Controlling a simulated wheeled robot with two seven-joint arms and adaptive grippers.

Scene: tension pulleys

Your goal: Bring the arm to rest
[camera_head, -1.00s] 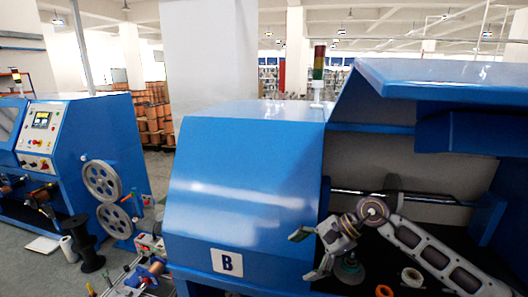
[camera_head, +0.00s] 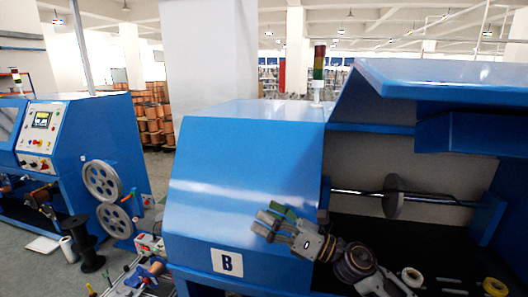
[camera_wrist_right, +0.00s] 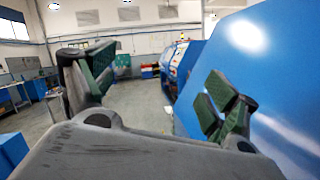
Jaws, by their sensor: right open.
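My right gripper (camera_head: 272,220) is in front of the blue cover of machine B (camera_head: 235,180), above and to the right of its "B" label. Its green-padded fingers point left in the head view, and nothing is between them. The right wrist view shows the same gripper (camera_wrist_right: 160,95) with its fingers spread wide and empty, beside the blue cover on the right. My right arm comes in from the lower right, in front of the open bay. My left gripper is not in view.
The raised blue lid (camera_head: 440,78) hangs over the open bay. Inside is a rod with a grey disc (camera_head: 393,197). Two rolls, one white (camera_head: 411,277) and one yellowish (camera_head: 495,287), lie on the dark bay floor. Grey pulleys (camera_head: 101,181) are on the left machine.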

